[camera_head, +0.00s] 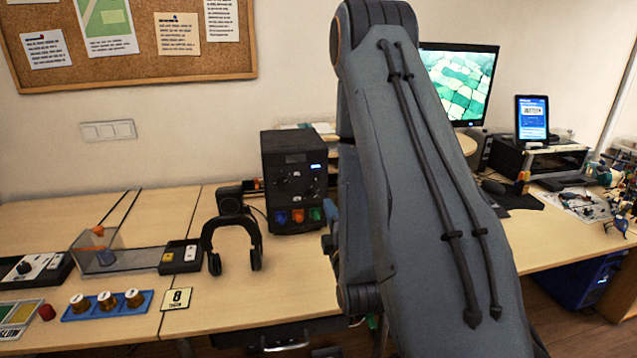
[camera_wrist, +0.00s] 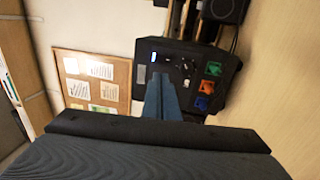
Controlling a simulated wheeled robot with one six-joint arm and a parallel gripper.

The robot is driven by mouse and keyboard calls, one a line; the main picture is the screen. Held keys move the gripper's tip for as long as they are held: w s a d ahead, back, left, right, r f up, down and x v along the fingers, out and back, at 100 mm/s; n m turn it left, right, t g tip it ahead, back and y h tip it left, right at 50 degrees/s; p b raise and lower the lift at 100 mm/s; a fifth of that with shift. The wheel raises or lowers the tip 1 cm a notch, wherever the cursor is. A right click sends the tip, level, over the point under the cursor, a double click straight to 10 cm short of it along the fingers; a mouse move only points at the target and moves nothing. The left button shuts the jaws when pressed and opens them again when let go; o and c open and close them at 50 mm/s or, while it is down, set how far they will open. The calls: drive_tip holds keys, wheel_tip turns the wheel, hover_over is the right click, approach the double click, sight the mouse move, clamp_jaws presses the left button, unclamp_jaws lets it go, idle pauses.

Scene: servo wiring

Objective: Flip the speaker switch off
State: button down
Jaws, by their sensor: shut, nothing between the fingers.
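A black box (camera_head: 291,179) stands on the desk left of my arm. It has a small lit blue display, knobs, and blue, orange and green square parts low on its front. It also shows turned sideways in the wrist view (camera_wrist: 225,88). I cannot tell which part, if any, is the speaker switch, or its position. My gripper (camera_wrist: 160,76) is shut and empty; its blue-grey fingers overlap the box's panel in the wrist view. I cannot tell whether they touch it. In the head view, my arm hides most of the gripper.
Black headphones (camera_head: 231,243) stand left of the box, beside a small dark unit (camera_head: 230,200). A blue tray (camera_head: 108,305) with several round knobs, a clear bin (camera_head: 97,250) and a number card (camera_head: 177,298) lie further left. A monitor (camera_head: 462,85) stands behind my arm. Desk space before the box is clear.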

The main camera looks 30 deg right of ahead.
idle(0.3)
drive_tip(key=p, duration=0.4)
approach(316, 173)
drive_tip(key=x, duration=0.5)
drive_tip(key=shift+w+d+r, duration=0.1)
drive_tip(key=shift+w+d, duration=0.15)
drive_tip(key=shift+w, duration=0.45)
